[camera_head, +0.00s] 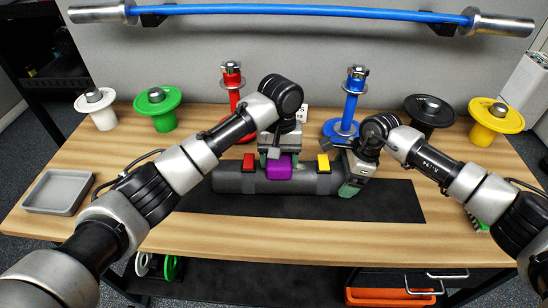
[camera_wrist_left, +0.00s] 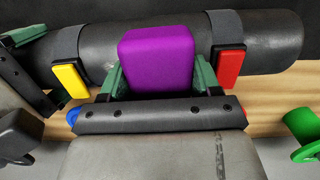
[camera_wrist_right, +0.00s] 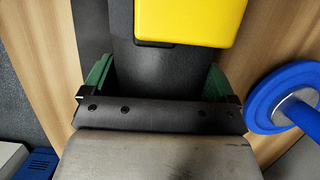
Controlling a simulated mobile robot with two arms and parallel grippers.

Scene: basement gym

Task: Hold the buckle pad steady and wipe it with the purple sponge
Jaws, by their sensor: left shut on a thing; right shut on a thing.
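The buckle pad (camera_head: 235,182) is a dark grey cylinder lying lengthwise on a black mat, with a red buckle (camera_head: 249,162) and a yellow buckle (camera_head: 323,162). My left gripper (camera_head: 279,156) is shut on the purple sponge (camera_head: 279,169), between the two buckles. In the left wrist view the sponge (camera_wrist_left: 157,60) overlaps the pad (camera_wrist_left: 272,42); I cannot tell if they touch. My right gripper (camera_head: 352,185) is shut on the pad's right end. In the right wrist view its fingers stand on both sides of the pad (camera_wrist_right: 160,80), near the yellow buckle (camera_wrist_right: 190,18).
The black mat (camera_head: 395,203) lies on the wooden table. A grey tray (camera_head: 58,191) is at the left. Red (camera_head: 232,85) and blue (camera_head: 345,127) stands rise behind the pad. White, green, black and yellow discs line the back. The table's front strip is clear.

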